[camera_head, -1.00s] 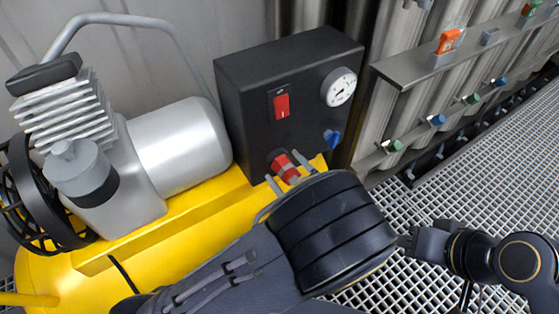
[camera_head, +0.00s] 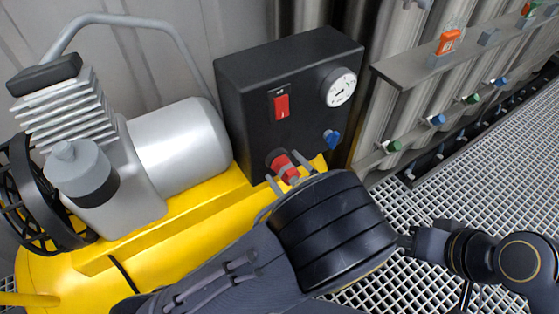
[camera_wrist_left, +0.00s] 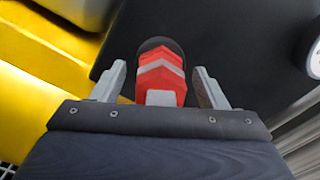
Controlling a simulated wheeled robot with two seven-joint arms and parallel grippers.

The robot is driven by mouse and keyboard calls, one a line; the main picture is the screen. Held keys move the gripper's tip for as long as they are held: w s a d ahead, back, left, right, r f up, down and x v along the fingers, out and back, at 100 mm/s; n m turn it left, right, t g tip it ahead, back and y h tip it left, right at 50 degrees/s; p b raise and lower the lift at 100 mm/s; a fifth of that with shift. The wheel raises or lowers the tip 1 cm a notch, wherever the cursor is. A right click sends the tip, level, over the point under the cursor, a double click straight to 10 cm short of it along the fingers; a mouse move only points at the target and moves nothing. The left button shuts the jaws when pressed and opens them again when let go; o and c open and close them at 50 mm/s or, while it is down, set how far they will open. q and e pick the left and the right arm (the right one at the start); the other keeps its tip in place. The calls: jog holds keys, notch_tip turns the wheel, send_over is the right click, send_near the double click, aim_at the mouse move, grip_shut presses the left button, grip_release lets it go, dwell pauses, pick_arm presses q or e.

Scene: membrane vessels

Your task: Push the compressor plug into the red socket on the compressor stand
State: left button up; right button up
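The compressor stand is a black box (camera_head: 250,85) on the yellow tank. Low on its front is a dark round ring with a red part in it, the red socket (camera_head: 284,162). A red piece with a pale grey chevron band (camera_wrist_left: 160,75), seemingly the plug, lines up with the dark ring; where plug ends and socket begins I cannot tell. My left gripper (camera_head: 289,174) has a finger on either side of this piece, with gaps showing in the left wrist view (camera_wrist_left: 160,86), so it is open. My right gripper (camera_head: 408,240) is at the right over the grating; its fingers are unclear.
The box also carries a red switch (camera_head: 282,106), a round gauge (camera_head: 339,87) and a blue knob (camera_head: 332,138). The grey compressor motor (camera_head: 180,145) stands left on the yellow tank (camera_head: 70,280). A rack with coloured valves (camera_head: 450,60) runs along the right wall. The grating (camera_head: 480,190) is clear.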

pick_arm(q)
jog(key=c, duration=1.3)
jog(key=shift+v, duration=3)
